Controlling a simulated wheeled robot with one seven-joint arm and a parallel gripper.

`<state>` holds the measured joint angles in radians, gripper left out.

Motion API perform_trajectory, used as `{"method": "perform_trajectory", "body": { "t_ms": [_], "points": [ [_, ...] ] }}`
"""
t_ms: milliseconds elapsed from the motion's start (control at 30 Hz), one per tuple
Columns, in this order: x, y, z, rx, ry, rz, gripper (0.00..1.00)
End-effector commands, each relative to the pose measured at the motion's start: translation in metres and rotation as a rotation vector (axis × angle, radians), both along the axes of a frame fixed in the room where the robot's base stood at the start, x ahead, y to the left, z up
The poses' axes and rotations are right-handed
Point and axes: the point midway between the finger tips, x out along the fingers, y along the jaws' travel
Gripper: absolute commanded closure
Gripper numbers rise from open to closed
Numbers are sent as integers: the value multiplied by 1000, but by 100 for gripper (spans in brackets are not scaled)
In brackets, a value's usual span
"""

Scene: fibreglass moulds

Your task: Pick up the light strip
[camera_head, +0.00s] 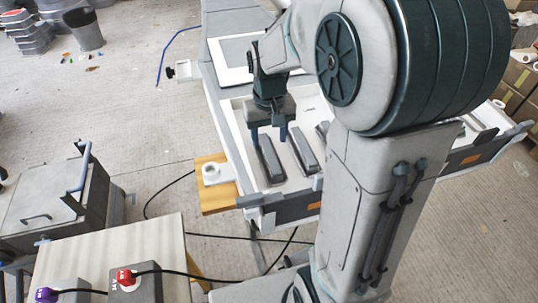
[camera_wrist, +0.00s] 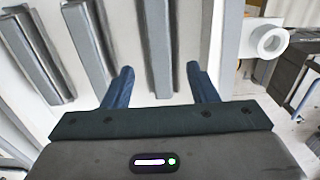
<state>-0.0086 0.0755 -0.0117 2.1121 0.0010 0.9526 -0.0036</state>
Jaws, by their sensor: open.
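Several long grey strips lie side by side in a white tray (camera_head: 234,118). None is clearly marked as the light strip. The strip nearest the tray's left side (camera_head: 268,160) also shows in the wrist view (camera_wrist: 158,40), where it is mid-grey. My gripper (camera_head: 269,140) points down over this strip, its fingers open on either side. In the wrist view, the strip runs between the fingertips (camera_wrist: 159,72). I cannot tell whether they touch it. A second strip (camera_head: 304,150) lies to its right; in the wrist view it is on the left (camera_wrist: 90,45).
A wooden block (camera_head: 219,202) with a white ring-shaped piece (camera_head: 212,173) juts out left of the tray. A lower-left bench (camera_head: 150,243) carries red and purple buttons. Black cables run across the floor.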

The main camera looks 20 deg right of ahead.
Motion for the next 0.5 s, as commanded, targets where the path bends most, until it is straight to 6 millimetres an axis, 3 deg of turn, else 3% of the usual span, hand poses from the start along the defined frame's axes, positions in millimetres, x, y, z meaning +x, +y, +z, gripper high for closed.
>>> {"method": "perform_trajectory", "body": {
  "t_ms": [200, 500],
  "points": [
    [-1, 1, -34, 0, 6, 0, 47],
    [0, 1, -45, 0, 1, 0, 47]
  ]
}}
